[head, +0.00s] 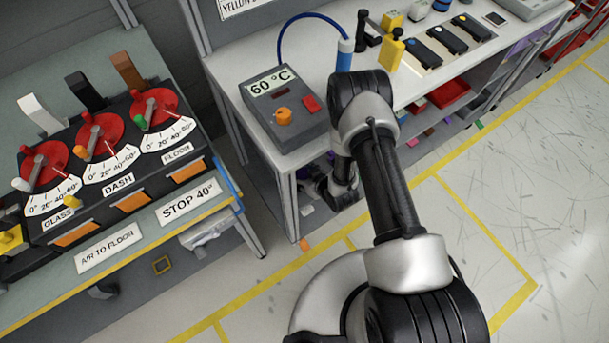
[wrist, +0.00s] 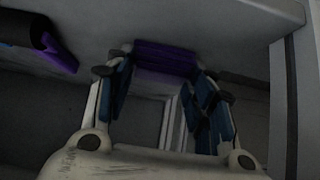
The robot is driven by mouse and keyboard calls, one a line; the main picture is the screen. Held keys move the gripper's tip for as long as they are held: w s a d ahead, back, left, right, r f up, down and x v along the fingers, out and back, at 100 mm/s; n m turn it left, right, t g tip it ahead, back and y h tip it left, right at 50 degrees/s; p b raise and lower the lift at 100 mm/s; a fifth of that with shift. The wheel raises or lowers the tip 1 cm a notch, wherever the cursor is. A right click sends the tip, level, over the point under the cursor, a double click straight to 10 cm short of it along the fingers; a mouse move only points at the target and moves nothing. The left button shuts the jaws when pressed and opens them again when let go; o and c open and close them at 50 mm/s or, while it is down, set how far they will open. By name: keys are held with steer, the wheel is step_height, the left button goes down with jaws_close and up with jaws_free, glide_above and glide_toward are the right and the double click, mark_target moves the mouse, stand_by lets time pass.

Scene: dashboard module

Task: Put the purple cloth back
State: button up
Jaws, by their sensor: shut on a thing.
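The purple cloth (wrist: 166,58) shows in the wrist view as a folded dark purple block between the fingertips. My gripper (wrist: 160,78) is shut on it, with one blue-padded finger at each side. The cloth is in shadow, close to a grey surface; I cannot tell whether it touches it. In the head view my arm reaches down beside the white workbench (head: 430,88), and the gripper end is in the shade under its top, mostly hidden.
A second purple piece with a black part (wrist: 50,45) lies at upper left in the wrist view. A pale upright post (wrist: 296,100) stands at right. On the bench are a grey 60 °C box (head: 285,108) and a yellow bottle (head: 391,52). A red bin (head: 450,94) sits below.

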steer(key=o, duration=1)
steer(key=shift+c, duration=0.2)
steer(key=shift+r, duration=0.2)
steer(key=p+v, duration=0.4)
steer(key=v, duration=0.8)
steer(key=shift+s+d+f, duration=0.1)
steer(key=shift+s+f, duration=0.05)
